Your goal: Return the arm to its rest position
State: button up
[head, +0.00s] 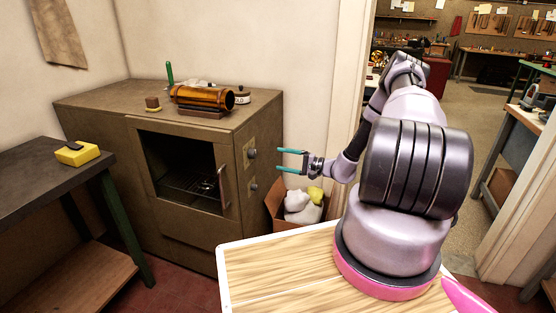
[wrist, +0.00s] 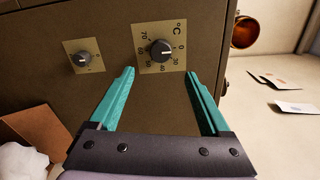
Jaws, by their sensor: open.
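My gripper (head: 291,159) is open and empty, with teal fingers held out to the left in the head view. It is beside the right side of the brown oven cabinet (head: 190,237), near its control knobs. In the wrist view, the open fingers (wrist: 160,95) flank the lower part of a temperature dial (wrist: 160,52) marked in °C. A smaller knob (wrist: 84,58) is to its left. I cannot tell whether the fingers touch the panel. My arm reaches away from its base, bent, toward the oven.
A copper-coloured tube (head: 203,97) lies on the oven top with small items. A cardboard box (head: 281,211) holding white and yellow cloth-like pieces is below my gripper. A dark bench (head: 30,170) with a yellow block (head: 77,153) stands left. An open doorway is at right.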

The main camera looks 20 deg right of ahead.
jog(key=shift+r, duration=0.1)
jog(key=s+a+r+n+g+h, duration=0.1)
jog(key=s+a+r+n+g, duration=0.15)
jog(key=r, duration=0.65)
jog(key=s+a+r+n+g+h, duration=0.2)
jog(key=s+r+g, duration=0.2)
jog(key=r, duration=0.4)
jog(key=s+a+r+n+g+h, duration=0.1)
jog(key=s+a+r+n+g, duration=0.2)
jog(key=r, duration=0.6)
jog(key=s+d+r+m+t+h, duration=0.1)
jog(key=s+d+r+t+h, duration=0.1)
jog(key=s+r, duration=0.7)
jog(key=s+d+r+m+t+h, duration=0.1)
jog(key=s+r+t+h, duration=0.3)
jog(key=s+r, duration=0.6)
jog(key=shift+s+d+r+h, duration=0.45)
jog(key=shift+s+h, duration=0.85)
jog(key=shift+s, duration=1.3)
jog(key=shift+d+f+m, duration=0.1)
jog(key=shift+f+m, duration=0.05)
jog(key=shift+m, duration=0.1)
